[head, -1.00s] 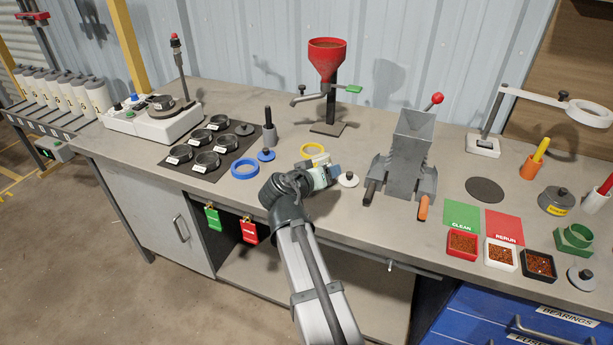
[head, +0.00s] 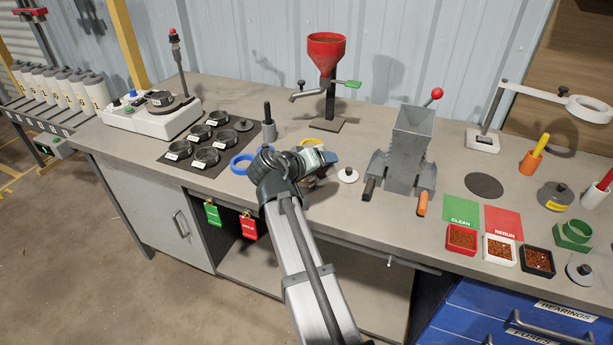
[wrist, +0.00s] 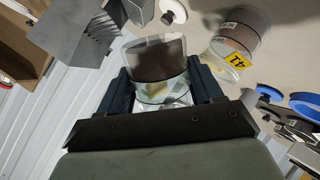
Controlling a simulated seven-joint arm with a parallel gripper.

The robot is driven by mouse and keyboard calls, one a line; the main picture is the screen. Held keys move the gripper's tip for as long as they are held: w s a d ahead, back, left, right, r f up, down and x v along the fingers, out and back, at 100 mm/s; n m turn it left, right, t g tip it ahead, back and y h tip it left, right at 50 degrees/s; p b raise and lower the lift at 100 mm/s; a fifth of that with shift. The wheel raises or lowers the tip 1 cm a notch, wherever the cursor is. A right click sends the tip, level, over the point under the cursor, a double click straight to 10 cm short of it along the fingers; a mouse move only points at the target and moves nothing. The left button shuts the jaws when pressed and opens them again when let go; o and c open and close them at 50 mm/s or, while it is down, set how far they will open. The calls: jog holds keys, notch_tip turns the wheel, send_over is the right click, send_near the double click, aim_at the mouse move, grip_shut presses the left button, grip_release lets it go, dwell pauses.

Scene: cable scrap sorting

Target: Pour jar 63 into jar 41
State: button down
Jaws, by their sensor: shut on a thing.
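My gripper (wrist: 163,92) is shut on a clear jar (wrist: 155,60) with dark brown material inside. The number on this held jar cannot be read. In the wrist view another clear jar with a yellow label reading 41 (wrist: 232,52) stands beside it on the bench, with brown material inside. The two jars look apart in that view. In the head view my gripper (head: 322,161) is over the bench's front middle, left of a white knobbed lid (head: 347,176). Brown shows just below the gripper there; I cannot tell which jar it is. My wrist hides much of both jars.
A yellow ring (head: 312,144) lies behind the gripper and a blue ring (head: 241,164) to its left. A grey splitter hopper (head: 408,148) stands to the right. A red funnel (head: 326,48) on a stand is behind. Black dishes (head: 204,157) sit on a dark mat at left.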

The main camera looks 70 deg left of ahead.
jog(key=shift+r, duration=0.15)
jog(key=shift+a+f+n+t+h+p, duration=0.15)
jog(key=shift+f+n+h+p, duration=0.15)
jog(key=shift+n+h+p, duration=0.4)
jog(key=shift+a+f+n+t+h+p, duration=0.15)
jog(key=shift+f+n+h+p, duration=0.25)
jog(key=shift+p, duration=0.5)
dwell(0.8)
jog(key=shift+s+a+r+n+h, duration=0.2)
jog(key=shift+a+r+n+h, duration=0.2)
jog(key=shift+r+h, duration=0.15)
dwell(0.5)
jog(key=shift+a+r+n+t+h, duration=0.2)
jog(key=shift+r+n+t+h, duration=0.15)
jog(key=shift+n+h, duration=0.2)
dwell(0.6)
jog(key=shift+s+a+f+n+h, duration=0.15)
jog(key=shift+a+f+n+h, duration=0.1)
jog(key=shift+f+n+h, duration=0.2)
dwell(0.6)
jog(key=shift+s+a+r+n+t+h+b, duration=0.15)
jog(key=shift+a+r+n+t+h+b, duration=0.5)
jog(key=shift+n+h, duration=0.35)
dwell(1.2)
